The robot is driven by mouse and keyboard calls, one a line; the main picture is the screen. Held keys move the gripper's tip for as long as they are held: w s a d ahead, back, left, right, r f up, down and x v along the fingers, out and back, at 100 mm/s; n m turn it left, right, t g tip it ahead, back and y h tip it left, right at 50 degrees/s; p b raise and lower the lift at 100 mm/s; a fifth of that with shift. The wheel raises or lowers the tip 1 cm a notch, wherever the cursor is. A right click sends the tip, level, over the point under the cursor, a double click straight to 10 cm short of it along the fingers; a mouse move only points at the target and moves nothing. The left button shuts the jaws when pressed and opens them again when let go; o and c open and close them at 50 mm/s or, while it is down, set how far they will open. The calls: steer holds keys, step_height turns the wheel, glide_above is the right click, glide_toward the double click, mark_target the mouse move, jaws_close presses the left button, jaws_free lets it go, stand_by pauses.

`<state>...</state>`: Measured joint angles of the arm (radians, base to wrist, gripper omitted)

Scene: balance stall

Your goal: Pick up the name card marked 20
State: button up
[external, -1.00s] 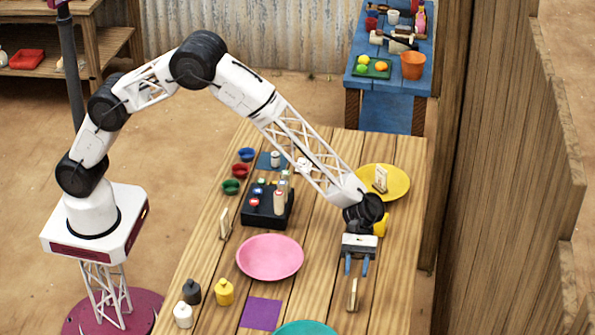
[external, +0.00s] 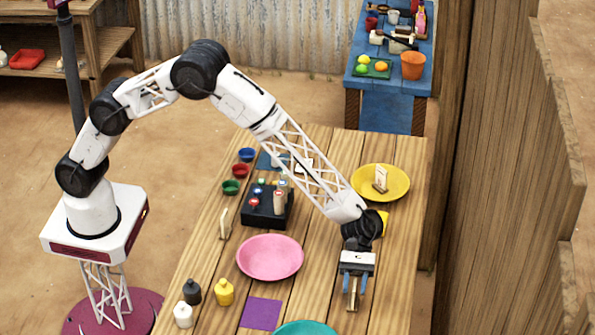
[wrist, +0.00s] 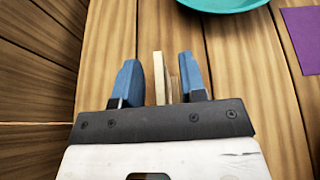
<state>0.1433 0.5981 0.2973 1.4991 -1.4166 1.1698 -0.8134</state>
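My gripper (external: 354,288) points down at the near right of the wooden table. Its two blue fingers are apart, one on each side of a small upright cream card (external: 352,296). In the wrist view the card (wrist: 159,78) stands edge-on between the fingertips (wrist: 160,82), with a gap to each finger. Its marking cannot be read. A second card (external: 381,178) stands on the yellow plate (external: 400,188). A third card (external: 224,224) stands near the table's left edge. I cannot read which card is marked 20.
A pink plate (external: 270,258) lies left of my gripper. A purple square (external: 262,314) and a teal plate (external: 306,328) are at the near edge; the teal plate (wrist: 225,3) also shows in the wrist view. A black box (external: 266,208) with bottles stands farther back.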

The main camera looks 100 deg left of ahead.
stand_by(0.5)
jaws_close()
